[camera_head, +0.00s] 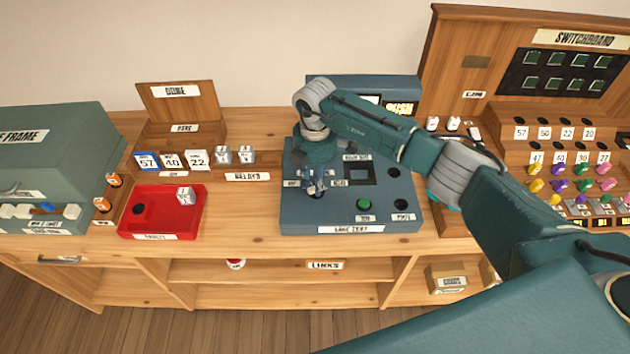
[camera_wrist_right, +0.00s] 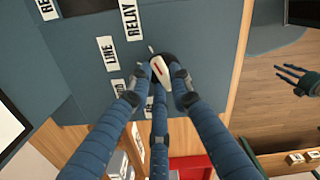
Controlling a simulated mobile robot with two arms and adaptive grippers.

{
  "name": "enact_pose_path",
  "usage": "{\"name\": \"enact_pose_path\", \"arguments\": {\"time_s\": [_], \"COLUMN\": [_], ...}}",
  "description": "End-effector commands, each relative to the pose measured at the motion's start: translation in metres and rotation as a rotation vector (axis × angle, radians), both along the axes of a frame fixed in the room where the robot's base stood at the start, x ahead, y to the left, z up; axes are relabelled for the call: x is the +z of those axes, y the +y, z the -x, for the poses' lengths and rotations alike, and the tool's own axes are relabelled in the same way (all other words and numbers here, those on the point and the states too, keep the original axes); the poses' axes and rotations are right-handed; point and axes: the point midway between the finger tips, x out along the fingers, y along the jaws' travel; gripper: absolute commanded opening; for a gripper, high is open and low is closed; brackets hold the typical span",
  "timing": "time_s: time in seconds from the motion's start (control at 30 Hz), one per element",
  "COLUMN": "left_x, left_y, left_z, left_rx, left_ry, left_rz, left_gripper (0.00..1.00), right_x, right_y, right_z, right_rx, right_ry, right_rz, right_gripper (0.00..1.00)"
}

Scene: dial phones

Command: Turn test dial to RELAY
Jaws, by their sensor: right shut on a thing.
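The test dial is a small dark knob (camera_wrist_right: 160,68) with a white face and a red line, on the blue-grey LINE TEST panel (camera_head: 290,217). In the right wrist view, the RELAY label (camera_wrist_right: 130,19) and the LINE label (camera_wrist_right: 108,53) lie beside it; another label is partly hidden by a finger. I cannot tell exactly which label the red line points at. My right gripper (camera_head: 316,183) is over the panel's left part, its fingers (camera_wrist_right: 160,85) shut around the knob. My left gripper (camera_wrist_right: 301,80) shows with spread fingers at the right of the wrist view, apart from the panel.
The panel also has a green button (camera_head: 363,204), dark round sockets and a square recess. A red tray (camera_head: 160,228) stands to its left, with a relay rack (camera_head: 180,162) behind. The switchboard (camera_head: 470,40) rises at the right. Bare wood lies between tray and panel.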

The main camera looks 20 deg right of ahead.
Motion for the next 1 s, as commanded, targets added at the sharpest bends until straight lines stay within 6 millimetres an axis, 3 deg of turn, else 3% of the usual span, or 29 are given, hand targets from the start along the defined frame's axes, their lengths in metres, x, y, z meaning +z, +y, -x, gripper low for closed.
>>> {"name": "enact_pose_path", "arguments": {"time_s": [0.37,0.4,0.5,0.83,1.0], "left_x": [0.000,0.000,0.000,0.000,0.000], "left_y": [0.000,0.000,0.000,0.002,0.001], "left_z": [0.000,0.000,0.000,0.000,0.000], "left_rx": [0.000,0.000,0.000,0.000,0.000], "left_ry": [0.000,0.000,0.000,0.001,0.000], "left_rz": [0.000,0.000,0.000,-0.002,-0.001], "left_gripper": [0.40,0.40,0.40,0.40,0.40], "right_x": [0.002,0.002,0.002,0.003,0.024], "right_y": [-0.001,-0.001,-0.001,0.000,-0.001], "right_z": [-0.002,-0.002,-0.002,-0.001,-0.002], "right_rx": [-0.009,-0.009,-0.008,-0.006,-0.004], "right_ry": [-0.005,-0.005,-0.005,-0.003,-0.006], "right_rz": [0.000,0.000,0.000,0.000,0.000], "right_gripper": [0.00,0.21,0.39,0.39,0.39]}}
